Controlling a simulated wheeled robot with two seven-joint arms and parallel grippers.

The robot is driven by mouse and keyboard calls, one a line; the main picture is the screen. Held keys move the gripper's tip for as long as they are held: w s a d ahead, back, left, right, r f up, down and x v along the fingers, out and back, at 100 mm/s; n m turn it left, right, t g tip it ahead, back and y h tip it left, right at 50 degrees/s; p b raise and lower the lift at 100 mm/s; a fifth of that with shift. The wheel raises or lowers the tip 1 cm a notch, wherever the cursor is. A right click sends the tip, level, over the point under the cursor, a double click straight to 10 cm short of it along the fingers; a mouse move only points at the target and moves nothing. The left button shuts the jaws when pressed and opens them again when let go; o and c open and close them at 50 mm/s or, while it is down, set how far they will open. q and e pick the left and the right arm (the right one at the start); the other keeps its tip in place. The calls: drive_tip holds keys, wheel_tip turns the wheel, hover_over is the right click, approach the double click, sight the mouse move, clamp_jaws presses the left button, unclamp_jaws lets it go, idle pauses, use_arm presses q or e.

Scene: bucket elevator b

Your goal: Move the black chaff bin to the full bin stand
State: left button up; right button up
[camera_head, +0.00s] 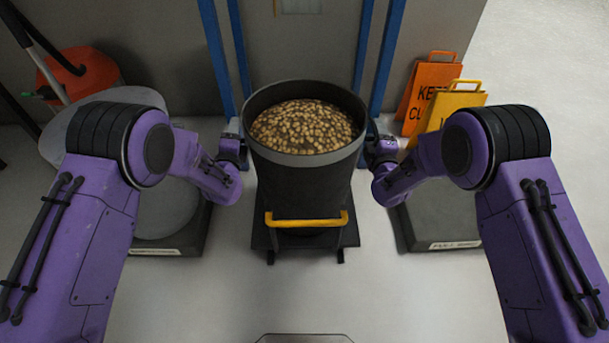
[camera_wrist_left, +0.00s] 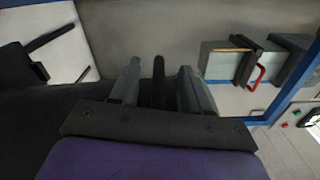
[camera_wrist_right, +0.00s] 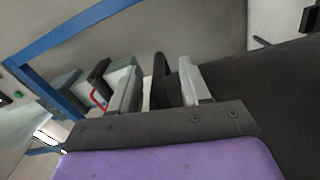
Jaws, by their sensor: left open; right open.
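The black chaff bin (camera_head: 305,185), full of brown pellets, stands upright in the middle of the head view on a low dark base (camera_head: 262,238). My left gripper (camera_head: 236,146) is at the bin's left side; in the left wrist view its open fingers (camera_wrist_left: 160,88) stand either side of a dark upright piece, apparently a bin handle. My right gripper (camera_head: 376,146) is at the bin's right side, its open fingers (camera_wrist_right: 160,90) likewise either side of a dark piece. The full bin stand (camera_head: 430,222), a low dark block with a partly readable label, is right of the bin, partly hidden by my right arm.
A yellow bar (camera_head: 306,219) crosses the bin's front low down. Another low stand (camera_head: 170,245) with a round top is at left. Blue posts (camera_head: 217,50) rise behind the bin. Orange (camera_head: 428,85) and yellow (camera_head: 455,100) floor signs stand at back right. The floor in front is clear.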

use_arm(q)
clamp_jaws()
use_arm(e)
clamp_jaws()
use_arm(q)
drive_tip(key=shift+s+f, duration=0.15)
drive_tip(key=shift+f, duration=0.05)
use_arm(e)
drive_tip(key=shift+d+r, duration=0.1)
drive_tip(key=shift+r, duration=0.05)
idle(0.7)
